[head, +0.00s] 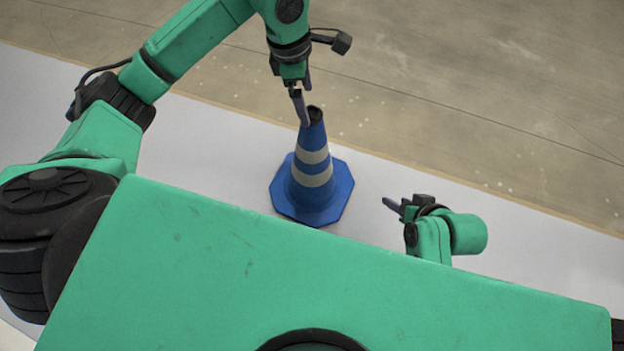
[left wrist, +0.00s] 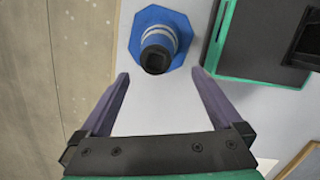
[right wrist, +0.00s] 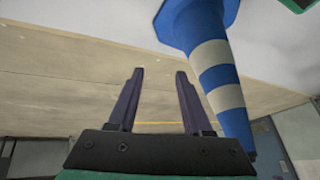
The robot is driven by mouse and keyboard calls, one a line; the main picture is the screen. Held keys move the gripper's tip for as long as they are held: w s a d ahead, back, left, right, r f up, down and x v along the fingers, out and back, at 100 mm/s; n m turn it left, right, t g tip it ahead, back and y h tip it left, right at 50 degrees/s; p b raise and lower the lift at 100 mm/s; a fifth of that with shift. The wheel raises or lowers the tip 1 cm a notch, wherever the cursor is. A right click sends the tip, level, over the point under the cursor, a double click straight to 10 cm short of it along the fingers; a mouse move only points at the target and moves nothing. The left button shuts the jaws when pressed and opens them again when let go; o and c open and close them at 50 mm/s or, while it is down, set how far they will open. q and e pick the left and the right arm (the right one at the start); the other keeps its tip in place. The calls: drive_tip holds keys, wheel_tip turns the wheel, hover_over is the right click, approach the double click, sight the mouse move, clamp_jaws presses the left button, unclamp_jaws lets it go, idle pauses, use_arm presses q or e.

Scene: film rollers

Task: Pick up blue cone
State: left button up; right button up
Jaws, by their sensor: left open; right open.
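The blue cone (head: 312,182) has two pale bands, a dark top and a wide blue base. It stands upright on the light grey floor in front of my body. It also shows in the left wrist view (left wrist: 161,36), seen from above, and in the right wrist view (right wrist: 203,45). My left gripper (head: 303,108) is by the cone's top in the head view. In the left wrist view its open fingers (left wrist: 160,82) are empty, with the cone's top just beyond the gap. My right gripper (head: 391,205) is open and empty, low and right of the cone, apart from it.
The light grey floor strip (head: 200,135) around the cone is clear. Beyond its edge lies brown, stained concrete (head: 480,80). A wall or doors (right wrist: 290,145) show at the lower right of the right wrist view.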

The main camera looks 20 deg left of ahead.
sight(311, 114)
use_arm(q)
drive_tip(key=f, duration=0.2)
drive_tip(key=f+b, duration=0.1)
drive_tip(key=f, duration=0.1)
drive_tip(key=d+f+b, duration=0.1)
drive_tip(key=f, duration=0.2)
drive_tip(key=shift+w, duration=0.4)
drive_tip(key=shift+d+f, duration=0.1)
drive_tip(key=shift+f, duration=0.25)
use_arm(e)
drive_tip(key=w+a+f+t+y, duration=0.2)
drive_tip(key=a+t, duration=0.1)
drive_tip(key=a, duration=0.2)
drive_tip(key=shift+f, duration=0.35)
use_arm(q)
clamp_jaws()
drive_tip(key=shift+w+r, duration=0.1)
